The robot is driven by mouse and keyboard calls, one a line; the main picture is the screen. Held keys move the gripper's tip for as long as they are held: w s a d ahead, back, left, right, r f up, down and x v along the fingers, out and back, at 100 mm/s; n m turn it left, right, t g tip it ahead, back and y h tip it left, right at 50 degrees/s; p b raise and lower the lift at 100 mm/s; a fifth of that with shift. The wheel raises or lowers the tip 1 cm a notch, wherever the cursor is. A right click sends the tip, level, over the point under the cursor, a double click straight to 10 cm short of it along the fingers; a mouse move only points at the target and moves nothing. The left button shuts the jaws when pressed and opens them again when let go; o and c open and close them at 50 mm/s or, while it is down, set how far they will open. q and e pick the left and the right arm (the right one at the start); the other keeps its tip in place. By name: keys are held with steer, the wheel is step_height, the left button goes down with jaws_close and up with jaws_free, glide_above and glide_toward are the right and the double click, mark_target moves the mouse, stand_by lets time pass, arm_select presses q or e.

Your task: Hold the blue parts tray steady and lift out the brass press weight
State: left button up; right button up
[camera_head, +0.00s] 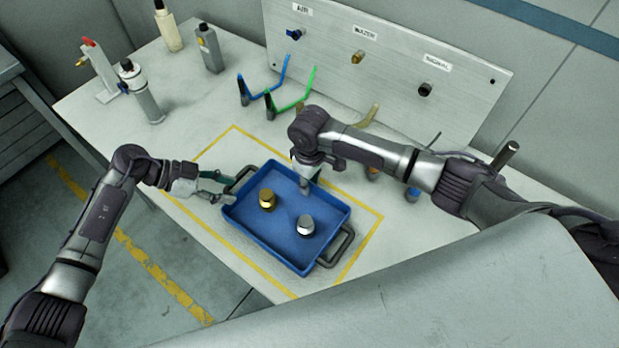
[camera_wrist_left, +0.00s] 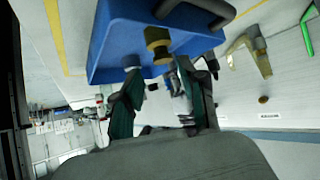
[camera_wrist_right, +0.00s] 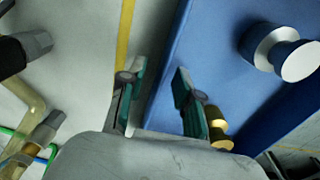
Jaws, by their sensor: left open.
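The blue parts tray (camera_head: 258,235) lies on the table inside a yellow outline, with a dark handle at each end. The brass press weight (camera_head: 267,199) stands in it, left of a silver weight (camera_head: 305,225). My left gripper (camera_head: 225,189) is open beside the tray's left handle (camera_head: 242,176); I cannot tell if they touch. The left wrist view shows the brass weight (camera_wrist_left: 157,42) beyond the fingers. My right gripper (camera_head: 309,186) is open and empty above the tray's back edge. In the right wrist view, its finger partly hides the brass weight (camera_wrist_right: 219,142).
A labelled board (camera_head: 400,75) with knobs stands behind the tray. Blue (camera_head: 268,92) and green (camera_head: 295,103) hooked tools lie before it. A silver canister (camera_head: 142,95) and bottles (camera_head: 210,48) stand at the back left.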

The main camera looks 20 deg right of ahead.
jaws_close()
